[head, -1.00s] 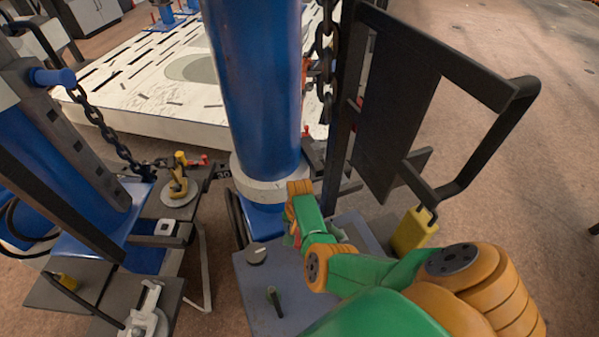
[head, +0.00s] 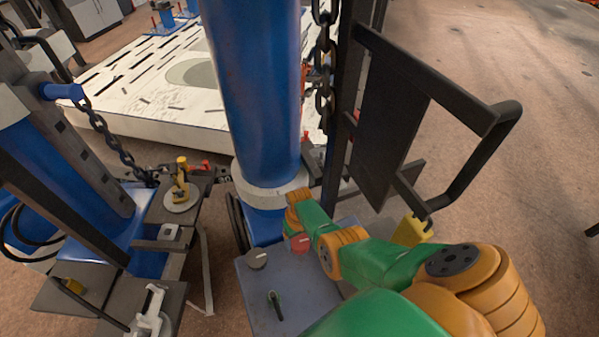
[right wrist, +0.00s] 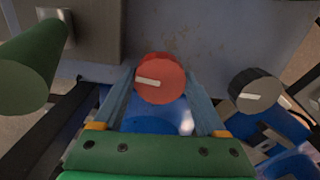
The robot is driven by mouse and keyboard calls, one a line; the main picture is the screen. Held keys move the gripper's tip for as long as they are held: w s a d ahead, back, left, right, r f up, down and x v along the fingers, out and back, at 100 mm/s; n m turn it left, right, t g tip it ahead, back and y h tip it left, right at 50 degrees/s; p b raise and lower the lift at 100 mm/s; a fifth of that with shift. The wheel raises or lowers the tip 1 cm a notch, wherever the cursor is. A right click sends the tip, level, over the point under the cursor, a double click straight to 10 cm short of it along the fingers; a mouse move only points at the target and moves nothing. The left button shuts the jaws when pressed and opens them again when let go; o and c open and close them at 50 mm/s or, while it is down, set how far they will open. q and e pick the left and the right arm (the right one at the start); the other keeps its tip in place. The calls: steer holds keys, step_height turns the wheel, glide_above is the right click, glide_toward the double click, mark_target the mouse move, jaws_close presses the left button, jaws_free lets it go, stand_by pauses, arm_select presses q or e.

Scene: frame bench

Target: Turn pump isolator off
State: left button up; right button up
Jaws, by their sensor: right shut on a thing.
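A red rotary knob (head: 300,244) with a white pointer stands on the grey-blue panel (head: 290,280). In the right wrist view the red knob (right wrist: 160,80) sits between the two blue-grey fingers of my right gripper (right wrist: 158,74), which is shut on it. Its white pointer lies nearly level in that view. A black knob (head: 257,258) with a white pointer is beside it, and it also shows in the right wrist view (right wrist: 255,90). No label naming the isolator is readable. My left gripper is out of view.
A blue column (head: 258,90) rises behind the panel. A black chain (head: 324,70) and dark frame with a handle (head: 470,165) stand close to my right arm. A yellow padlock (head: 412,229) hangs there. A yellow valve (head: 181,185) is on the left bench.

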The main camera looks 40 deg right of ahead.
mark_target(299, 241)
steer(key=shift+n, duration=0.7)
steer(key=o, duration=1.3)
step_height(299, 241, up, 7)
steer(key=p, duration=0.5)
steer(key=shift+w+r, duration=0.1)
